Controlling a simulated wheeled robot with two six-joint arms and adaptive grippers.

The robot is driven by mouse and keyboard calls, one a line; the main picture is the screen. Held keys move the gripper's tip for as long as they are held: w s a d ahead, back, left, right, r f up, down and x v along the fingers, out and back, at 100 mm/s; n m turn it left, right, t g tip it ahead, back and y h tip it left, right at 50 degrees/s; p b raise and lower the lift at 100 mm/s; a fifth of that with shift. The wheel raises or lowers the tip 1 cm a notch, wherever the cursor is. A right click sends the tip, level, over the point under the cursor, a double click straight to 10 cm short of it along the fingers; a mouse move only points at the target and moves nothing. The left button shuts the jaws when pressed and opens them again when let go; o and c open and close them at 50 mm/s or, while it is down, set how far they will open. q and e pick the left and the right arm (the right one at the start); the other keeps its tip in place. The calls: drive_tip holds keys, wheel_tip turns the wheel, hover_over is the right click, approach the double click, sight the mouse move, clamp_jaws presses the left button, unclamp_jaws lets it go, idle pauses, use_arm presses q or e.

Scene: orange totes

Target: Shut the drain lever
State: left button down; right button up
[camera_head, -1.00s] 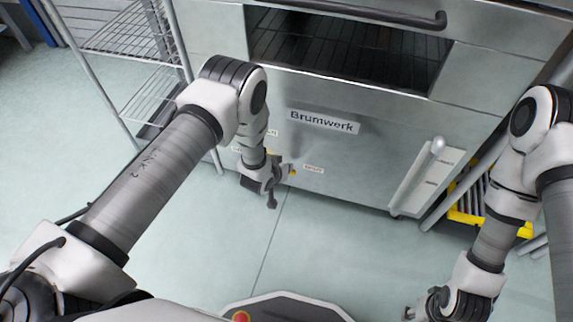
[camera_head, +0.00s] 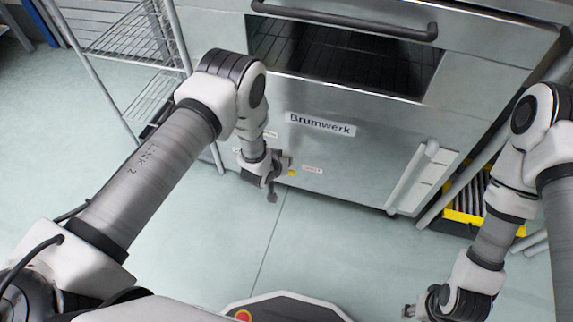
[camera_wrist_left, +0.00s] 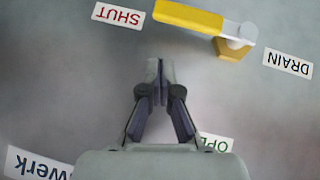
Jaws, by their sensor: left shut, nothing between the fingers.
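The drain lever, with a yellow grip and a pale metal pivot, shows in the left wrist view (camera_wrist_left: 190,17) and as a small yellow spot in the head view (camera_head: 292,173). Its grip runs sideways from the pivot, its free end near the red SHUT label (camera_wrist_left: 118,15). The DRAIN label (camera_wrist_left: 288,63) is beyond the pivot. The green OPEN label (camera_wrist_left: 215,144) is partly hidden by my gripper. My left gripper (camera_head: 283,161) is shut and empty in front of the panel, its fingertips (camera_wrist_left: 160,70) apart from the lever in the picture. My right gripper (camera_head: 409,311) is low at right, its fingers too small to judge.
The lever is on the front of a steel Brumwerk oven (camera_head: 345,165). A wire rack (camera_head: 125,45) stands at left. A white panel with a bar handle (camera_head: 425,180) is at the oven's right, beside a yellow-edged crate (camera_head: 462,216). The floor between is clear.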

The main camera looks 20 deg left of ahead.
use_arm(q)
drive_tip(key=d+p+v, duration=0.1)
drive_tip(key=p+v, duration=0.1)
drive_tip(key=v, duration=0.7)
drive_tip(key=shift+s+d+r, duration=0.15)
drive_tip(key=shift+s+r, duration=0.2)
drive_tip(key=shift+r, duration=0.05)
